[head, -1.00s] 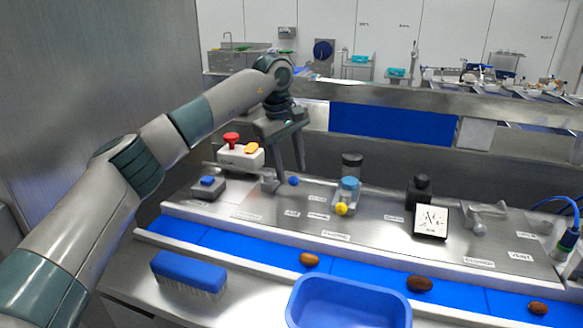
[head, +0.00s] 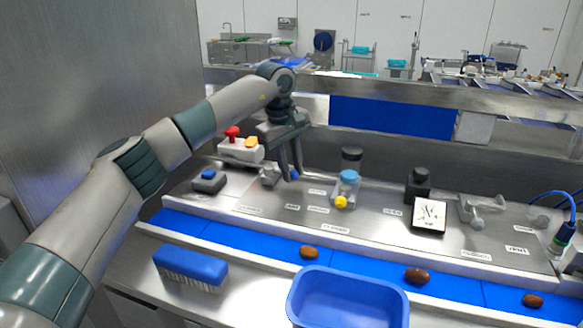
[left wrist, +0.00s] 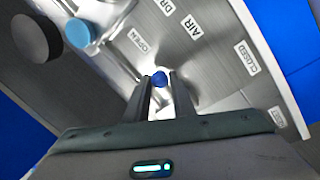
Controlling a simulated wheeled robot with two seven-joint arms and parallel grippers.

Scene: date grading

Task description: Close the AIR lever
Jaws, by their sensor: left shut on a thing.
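The lever's blue knob (head: 295,174) is at the left part of the steel panel, by its metal pivot (head: 270,175). My left gripper (head: 290,177) points down at it and is shut on it. In the left wrist view, the blue knob (left wrist: 160,79) sits between the two fingertips (left wrist: 161,85). The AIR label (left wrist: 193,26), the OPEN label (left wrist: 139,41) and the CLOSED label (left wrist: 246,58) lie on the panel around it. The fingers hide part of the lever. My right gripper is not in view.
A yellow-knobbed valve with a blue cap (head: 348,178) stands right of the gripper. A box with a red button (head: 240,147) and a blue-button box (head: 208,181) stand left. A gauge (head: 430,215) is farther right. A blue belt carrying dates, a brush (head: 190,268) and blue tub (head: 348,278) are in front.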

